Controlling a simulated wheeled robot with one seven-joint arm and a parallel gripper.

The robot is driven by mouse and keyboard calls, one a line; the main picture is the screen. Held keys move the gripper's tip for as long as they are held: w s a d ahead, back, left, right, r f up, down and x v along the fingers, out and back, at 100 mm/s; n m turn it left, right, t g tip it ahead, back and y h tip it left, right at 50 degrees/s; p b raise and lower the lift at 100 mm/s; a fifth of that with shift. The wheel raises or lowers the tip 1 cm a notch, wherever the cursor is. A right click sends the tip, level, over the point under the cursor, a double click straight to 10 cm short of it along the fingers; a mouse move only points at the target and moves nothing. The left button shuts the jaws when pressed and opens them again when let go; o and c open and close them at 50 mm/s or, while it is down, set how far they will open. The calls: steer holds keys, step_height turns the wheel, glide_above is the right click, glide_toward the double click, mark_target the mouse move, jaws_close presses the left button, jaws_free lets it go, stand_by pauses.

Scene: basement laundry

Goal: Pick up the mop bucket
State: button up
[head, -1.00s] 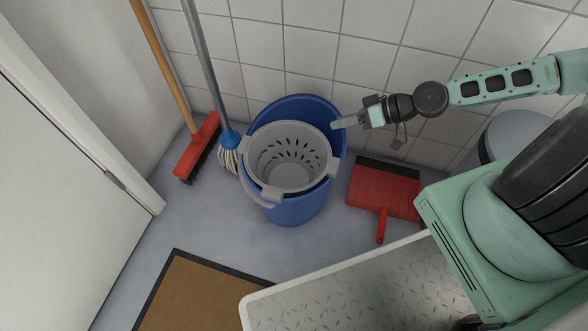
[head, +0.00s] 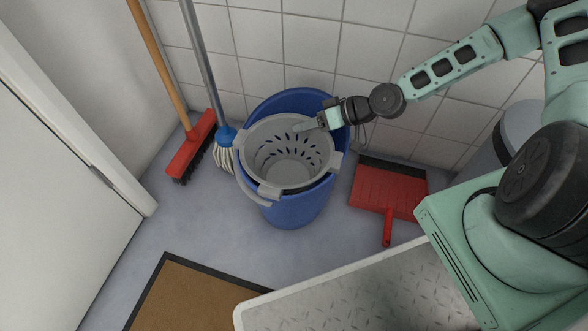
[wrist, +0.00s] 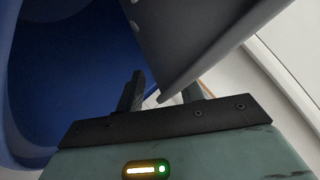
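The mop bucket (head: 297,208) is blue and stands upright on the floor, with a grey perforated wringer basket (head: 262,139) set in its top. A grey handle (head: 258,193) lies along its front left side.
A mop (head: 224,150) and a red broom (head: 190,147) lean against the wall left of the bucket. A red dustpan (head: 388,190) lies to the right. A tiled wall is close behind. A brown mat (head: 195,298) lies in front, with bare floor before it.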

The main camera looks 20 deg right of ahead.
steer(key=shift+a, duration=0.1)
steer(key=shift+c, duration=0.4)
jaws_close()
steer(key=shift+w, duration=0.1)
stand_by(0.9)
